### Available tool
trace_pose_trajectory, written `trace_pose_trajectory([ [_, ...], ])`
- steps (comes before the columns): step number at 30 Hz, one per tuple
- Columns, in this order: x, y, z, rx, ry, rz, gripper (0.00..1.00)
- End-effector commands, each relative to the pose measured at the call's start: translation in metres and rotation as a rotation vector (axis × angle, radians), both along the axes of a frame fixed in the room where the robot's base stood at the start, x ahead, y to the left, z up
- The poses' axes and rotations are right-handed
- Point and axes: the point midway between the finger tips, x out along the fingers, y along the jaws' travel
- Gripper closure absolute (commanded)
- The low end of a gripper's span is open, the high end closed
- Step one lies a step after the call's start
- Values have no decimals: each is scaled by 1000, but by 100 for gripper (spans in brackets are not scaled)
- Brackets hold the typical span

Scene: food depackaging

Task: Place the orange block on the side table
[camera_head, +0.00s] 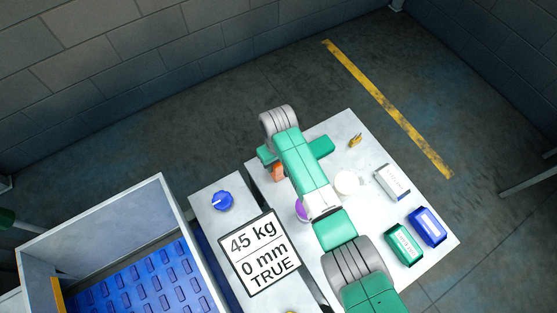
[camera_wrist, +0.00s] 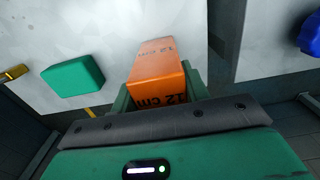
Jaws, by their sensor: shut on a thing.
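The orange block (camera_wrist: 157,68), marked "12 cm", is held between the green fingers of my gripper (camera_wrist: 161,92) in the wrist view. White table surface shows behind it; I cannot tell whether the block touches it. In the head view the orange block (camera_head: 278,173) shows partly beside my arm, near the left edge of a white table (camera_head: 348,120). My arm hides most of the grip there. A narrower white table (camera_head: 205,190) stands to the left across a gap. I cannot tell which one is the side table.
A green block (camera_wrist: 73,77) and a brass-coloured piece (camera_head: 355,141) lie near the grip. The white table also bears a white round item (camera_head: 346,183), a purple item (camera_head: 301,210), and several boxes. A blue knob (camera_head: 222,201) and a sign (camera_head: 259,252) are on the narrower table.

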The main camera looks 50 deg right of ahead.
Motion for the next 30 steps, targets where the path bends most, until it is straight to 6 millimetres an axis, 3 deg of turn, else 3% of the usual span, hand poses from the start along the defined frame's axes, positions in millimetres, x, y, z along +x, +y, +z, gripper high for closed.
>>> trace_pose_trajectory([
  [8, 1, 0, -2, 0, -1, 0, 83],
  [9, 1, 0, -2, 0, -1, 0, 51],
  [12, 1, 0, -1, 0, -1, 0, 33],
  [22, 1, 0, 6, -1, -3, 0, 33],
  [30, 2, 0, 71, -1, -5, 1, 33],
])
